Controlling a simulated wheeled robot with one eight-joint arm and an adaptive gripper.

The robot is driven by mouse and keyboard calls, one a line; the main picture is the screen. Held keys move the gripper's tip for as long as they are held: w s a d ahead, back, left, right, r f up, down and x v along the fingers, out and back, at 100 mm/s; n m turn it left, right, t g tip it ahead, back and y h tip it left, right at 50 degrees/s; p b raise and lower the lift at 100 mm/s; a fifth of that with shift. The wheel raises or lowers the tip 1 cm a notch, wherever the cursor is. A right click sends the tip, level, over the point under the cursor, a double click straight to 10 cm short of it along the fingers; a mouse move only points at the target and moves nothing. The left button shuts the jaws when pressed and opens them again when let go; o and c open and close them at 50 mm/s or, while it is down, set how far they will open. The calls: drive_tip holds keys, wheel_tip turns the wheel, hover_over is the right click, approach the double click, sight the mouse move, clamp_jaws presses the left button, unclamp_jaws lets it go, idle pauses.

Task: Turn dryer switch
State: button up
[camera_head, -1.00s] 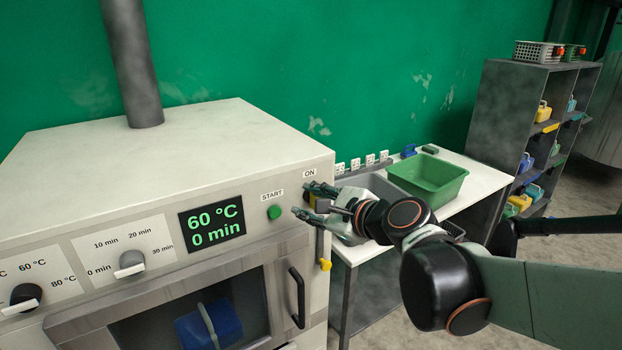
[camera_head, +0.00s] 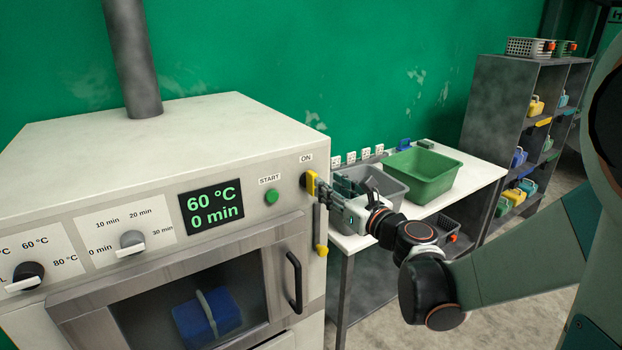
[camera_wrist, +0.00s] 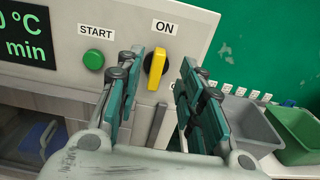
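The dryer (camera_head: 150,165) has a yellow switch (camera_head: 310,183) on a dark round base at the right end of its panel, under the label ON. In the wrist view the switch (camera_wrist: 157,70) stands nearly upright, its handle tilted slightly. My gripper (camera_head: 335,190) is right of the switch in the head view. In the wrist view my gripper (camera_wrist: 159,68) is open, with one finger on each side of the switch and gaps visible between. Nothing is held. The display (camera_head: 212,208) reads 60 °C and 0 min.
A green START button (camera_head: 271,197) and two knobs, time (camera_head: 132,242) and temperature (camera_head: 27,275), are on the panel. The door handle (camera_head: 294,282) is below. A grey bin (camera_head: 375,190) and green bin (camera_head: 425,175) stand on the table to the right.

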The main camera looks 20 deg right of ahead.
sight(315, 176)
drive_tip(key=b+x, duration=0.1)
drive_tip(key=x, duration=0.6)
drive_tip(key=shift+w, duration=0.1)
drive_tip(key=shift+c, duration=0.2)
clamp_jaws()
